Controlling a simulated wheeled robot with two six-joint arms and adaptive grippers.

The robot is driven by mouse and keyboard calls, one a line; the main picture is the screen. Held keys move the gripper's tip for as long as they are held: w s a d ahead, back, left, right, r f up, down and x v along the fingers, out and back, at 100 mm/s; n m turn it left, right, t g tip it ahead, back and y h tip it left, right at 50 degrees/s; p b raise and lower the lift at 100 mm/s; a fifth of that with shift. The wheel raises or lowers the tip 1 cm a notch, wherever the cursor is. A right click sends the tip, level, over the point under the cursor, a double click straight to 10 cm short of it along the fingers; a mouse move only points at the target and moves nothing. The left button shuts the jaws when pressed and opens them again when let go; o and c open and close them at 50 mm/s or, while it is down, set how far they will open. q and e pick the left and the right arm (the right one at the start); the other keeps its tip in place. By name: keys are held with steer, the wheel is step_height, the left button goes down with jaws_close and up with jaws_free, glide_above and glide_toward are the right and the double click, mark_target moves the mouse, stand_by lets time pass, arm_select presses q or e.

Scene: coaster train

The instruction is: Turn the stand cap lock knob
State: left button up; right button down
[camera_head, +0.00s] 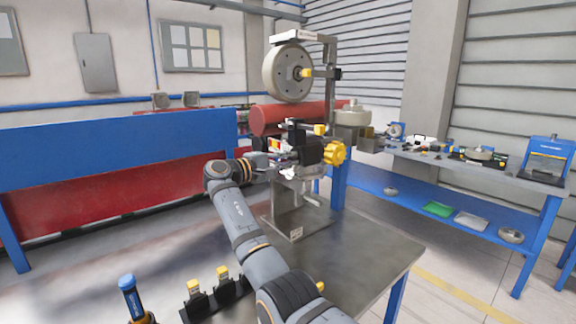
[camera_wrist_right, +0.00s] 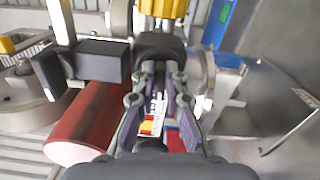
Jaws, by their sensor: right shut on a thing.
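The stand (camera_head: 285,215) is a grey metal fixture on the table, with a wheel (camera_head: 288,72) at its top. At mid height it carries a yellow lobed handwheel (camera_head: 334,153) beside a black block (camera_head: 310,153). My right gripper (camera_head: 288,165) reaches this cluster from the left. In the right wrist view my fingers (camera_wrist_right: 158,78) are shut on a black knob-like part (camera_wrist_right: 158,45); their tips hide its edges. The yellow handwheel (camera_wrist_right: 160,8) lies just beyond it. I cannot tell for certain whether the black part is the lock knob. My left gripper is not in view.
The grey table (camera_head: 375,255) has free room to the right of the stand. Black holders with yellow-topped pieces (camera_head: 222,272) and a blue-handled tool (camera_head: 128,285) are at its front left. A red cylinder (camera_wrist_right: 90,125) is close to my right gripper. A blue bench (camera_head: 420,195) stands behind.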

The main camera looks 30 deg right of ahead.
steer(key=shift+f+m+b, duration=0.15)
steer(key=shift+m+b, duration=0.15)
steer(key=shift+m, duration=0.3)
steer(key=c, duration=1.4)
jaws_free()
steer(key=a, duration=1.2)
steer(key=shift+s, duration=0.45)
